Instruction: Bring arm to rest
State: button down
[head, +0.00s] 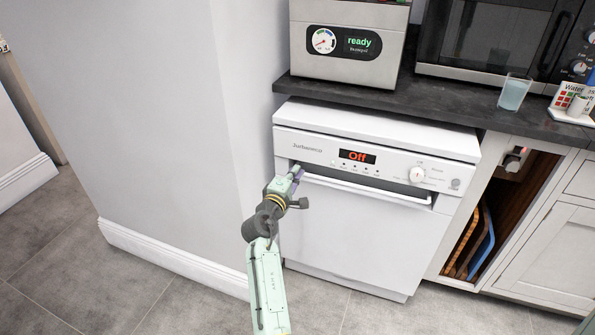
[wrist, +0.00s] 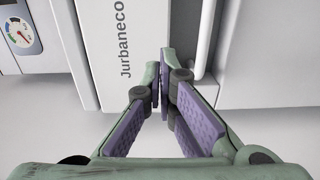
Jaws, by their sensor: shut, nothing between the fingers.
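My gripper (head: 296,172) is at the front of the white dishwasher (head: 350,235), near the left end of its handle recess in the head view. In the wrist view my gripper (wrist: 164,88) has its purple-padded fingers together at the tips, with nothing held. The dishwasher front (wrist: 125,35) with its brand name lies beyond the fingers there. Its white handle bar (wrist: 204,40) is to the right of the fingertips. I cannot tell whether the fingertips touch the dishwasher. The dishwasher's display reads "Off" and its door looks closed. My arm reaches up from the bottom of the head view.
A dark countertop (head: 430,103) above the dishwasher holds a steel appliance (head: 345,70) reading "ready", a microwave (head: 490,35) and a glass (head: 514,92). A white wall (head: 165,120) stands close on the left. An open niche (head: 500,200) with boards is at right. Grey tiled floor (head: 60,255) is clear at lower left.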

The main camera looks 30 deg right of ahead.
jog(key=b+v, duration=0.1)
jog(key=v, duration=0.8)
jog(key=shift+f, duration=0.35)
